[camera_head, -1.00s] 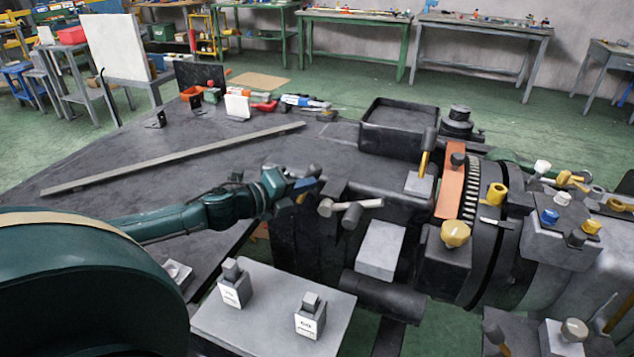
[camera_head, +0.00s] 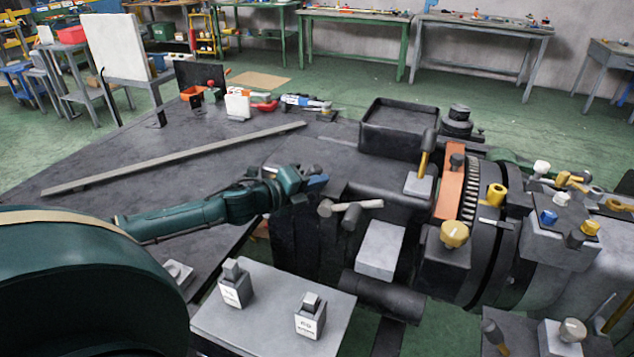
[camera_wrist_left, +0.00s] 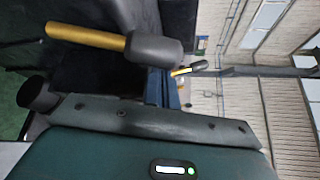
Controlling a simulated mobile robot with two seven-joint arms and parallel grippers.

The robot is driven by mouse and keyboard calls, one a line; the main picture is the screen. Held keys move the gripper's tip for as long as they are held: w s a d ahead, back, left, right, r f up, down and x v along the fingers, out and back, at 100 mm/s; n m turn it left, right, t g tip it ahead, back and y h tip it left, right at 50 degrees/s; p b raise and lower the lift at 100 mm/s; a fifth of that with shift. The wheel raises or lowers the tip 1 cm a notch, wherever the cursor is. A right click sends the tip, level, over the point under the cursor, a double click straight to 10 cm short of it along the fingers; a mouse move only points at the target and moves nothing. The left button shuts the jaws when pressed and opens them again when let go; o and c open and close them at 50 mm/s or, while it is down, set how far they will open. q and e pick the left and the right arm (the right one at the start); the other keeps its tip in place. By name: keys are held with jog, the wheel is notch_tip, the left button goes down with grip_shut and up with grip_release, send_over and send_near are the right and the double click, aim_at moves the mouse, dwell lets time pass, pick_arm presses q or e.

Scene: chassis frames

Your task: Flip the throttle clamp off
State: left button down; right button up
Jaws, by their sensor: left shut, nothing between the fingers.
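My left gripper (camera_head: 317,182) reaches in from the left over the dark machine housing, its blue fingers shut and empty. The fingers also show in the left wrist view (camera_wrist_left: 162,90). No label marks the throttle clamp, so I cannot tell which lever it is. Farther right, a yellow-shafted lever with a dark knob (camera_head: 428,150) stands on a grey block. The wrist view shows a yellow-shafted, dark-headed lever (camera_wrist_left: 120,44) close by. My right gripper is out of view.
A yellow knob (camera_head: 455,234), an orange plate (camera_head: 450,188) and a toothed ring (camera_head: 469,190) crowd the machine's right side. A grey panel with two labelled switches (camera_head: 270,310) is below. A long bar (camera_head: 180,158) lies on the dark bench, mostly clear around it.

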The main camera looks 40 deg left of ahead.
pick_arm(q)
jog(key=shift+a, duration=0.1)
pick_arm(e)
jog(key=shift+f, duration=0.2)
pick_arm(q)
jog(key=shift+s+a+r+n, duration=0.1)
jog(key=shift+a+r+n, duration=0.1)
jog(key=shift+n, duration=0.1)
jog(key=shift+a+b, duration=0.1)
jog(key=shift+b, duration=0.2)
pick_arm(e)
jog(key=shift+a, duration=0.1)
pick_arm(q)
jog(key=s+a+n+t+h+b, duration=0.1)
jog(key=s+a+n+t+b, duration=0.1)
jog(key=a+n, duration=0.5)
jog(key=shift+a+r+n+t+b, duration=0.4)
jog(key=shift+t+b, duration=0.4)
jog(key=shift+t, duration=0.5)
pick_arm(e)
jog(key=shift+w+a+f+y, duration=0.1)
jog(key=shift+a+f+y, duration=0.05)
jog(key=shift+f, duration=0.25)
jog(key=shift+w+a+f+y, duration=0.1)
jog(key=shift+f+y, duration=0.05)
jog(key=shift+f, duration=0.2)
pick_arm(q)
jog(key=shift+a, duration=0.15)
